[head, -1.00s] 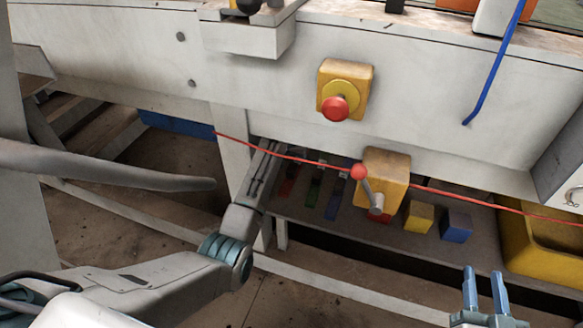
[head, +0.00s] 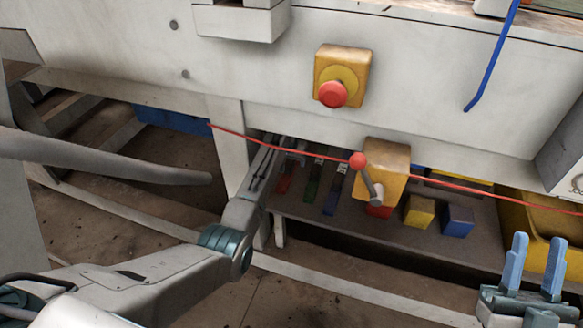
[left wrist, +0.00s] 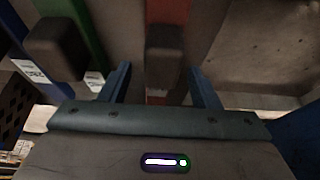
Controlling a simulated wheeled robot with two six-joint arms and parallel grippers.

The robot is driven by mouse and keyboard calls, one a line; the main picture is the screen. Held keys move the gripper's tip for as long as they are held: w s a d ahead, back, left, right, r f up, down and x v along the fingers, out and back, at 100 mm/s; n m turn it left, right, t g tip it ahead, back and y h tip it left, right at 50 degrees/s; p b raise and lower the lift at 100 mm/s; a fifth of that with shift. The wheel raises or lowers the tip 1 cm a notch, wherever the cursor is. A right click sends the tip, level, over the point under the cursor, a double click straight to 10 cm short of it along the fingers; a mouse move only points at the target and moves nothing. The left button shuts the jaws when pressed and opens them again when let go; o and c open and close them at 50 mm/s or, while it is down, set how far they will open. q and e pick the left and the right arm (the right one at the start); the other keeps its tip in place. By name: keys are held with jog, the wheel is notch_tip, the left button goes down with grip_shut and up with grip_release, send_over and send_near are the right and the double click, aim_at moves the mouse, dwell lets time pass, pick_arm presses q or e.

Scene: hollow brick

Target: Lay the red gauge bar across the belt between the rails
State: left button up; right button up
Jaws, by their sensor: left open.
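The red gauge bar (head: 284,184) lies on the low shelf under the bench, leftmost of a row of bars. In the left wrist view the red bar (left wrist: 168,12) carries a dark block-like grip (left wrist: 164,48). My left gripper (head: 280,147) reaches in under the bench; its fingers (left wrist: 163,86) are open on either side of the red bar, with gaps visible. Its fingertips are partly hidden in the head view. My right gripper (head: 536,262) is open and empty at the lower right. I cannot make out the belt and rails.
A green bar (head: 312,188) and a blue bar (head: 332,200) lie beside the red one. Yellow (head: 420,211) and blue cubes (head: 458,221) sit further right. A red cord (head: 300,157) spans the bench front near a lever box (head: 390,160). A yellow bin (head: 520,235) stands right.

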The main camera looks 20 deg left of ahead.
pick_arm(q)
grip_shut()
dwell(0.3)
